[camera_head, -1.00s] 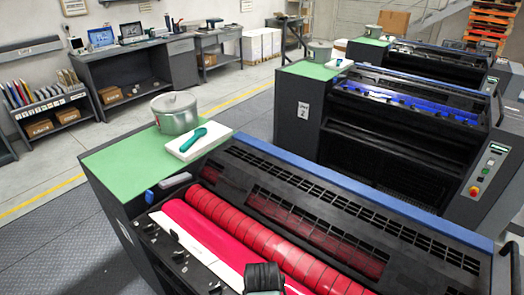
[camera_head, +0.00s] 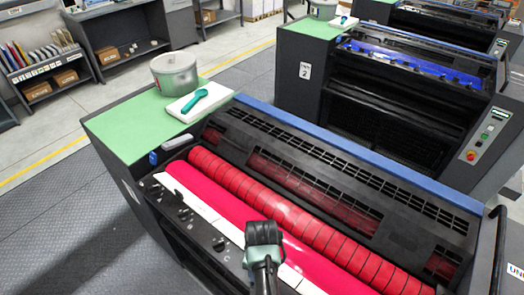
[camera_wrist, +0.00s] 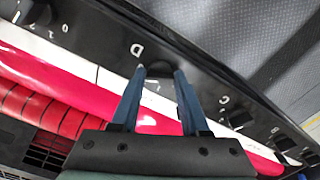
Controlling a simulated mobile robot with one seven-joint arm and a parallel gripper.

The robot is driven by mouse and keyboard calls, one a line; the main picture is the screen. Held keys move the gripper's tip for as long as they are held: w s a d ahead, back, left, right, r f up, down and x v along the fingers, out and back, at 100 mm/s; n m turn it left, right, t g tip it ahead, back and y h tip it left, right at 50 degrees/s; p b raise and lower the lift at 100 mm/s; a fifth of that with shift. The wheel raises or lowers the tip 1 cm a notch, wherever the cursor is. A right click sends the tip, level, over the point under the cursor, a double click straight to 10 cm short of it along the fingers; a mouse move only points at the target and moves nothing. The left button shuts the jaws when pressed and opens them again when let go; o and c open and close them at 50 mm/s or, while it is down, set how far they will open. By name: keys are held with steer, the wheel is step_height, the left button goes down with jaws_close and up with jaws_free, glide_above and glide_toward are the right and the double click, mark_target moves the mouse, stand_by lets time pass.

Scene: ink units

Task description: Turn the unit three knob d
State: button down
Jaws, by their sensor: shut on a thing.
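The near ink unit (camera_head: 330,157) has red rollers and a row of dark knobs along its front panel; its number is not readable. In the wrist view, the dark knob d (camera_wrist: 160,73) sits under a white letter D on the black panel. My gripper (camera_wrist: 160,71) has one blue finger on each side of this knob and is shut on it. In the head view, my gripper (camera_head: 263,240) is over the front edge of the unit, and its fingertips and knob d are hidden behind it. Knob c (camera_wrist: 239,118) lies to the right in the wrist view.
Other knobs (camera_head: 185,214) line the panel to the left in the head view. A pot (camera_head: 175,72) and a teal tool (camera_head: 194,101) on a white block stand on the green top (camera_head: 125,125). Unit 2 (camera_head: 385,100) stands behind. Grey floor (camera_head: 60,220) lies open at the left.

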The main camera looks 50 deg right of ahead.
steer(key=shift+w+m, duration=0.1)
steer(key=shift+m, duration=0.9)
steer(key=shift+d, duration=0.1)
steer(key=shift+c, duration=2)
jaws_free()
step_height(320, 180, up, 13)
steer(key=shift+b, duration=0.4)
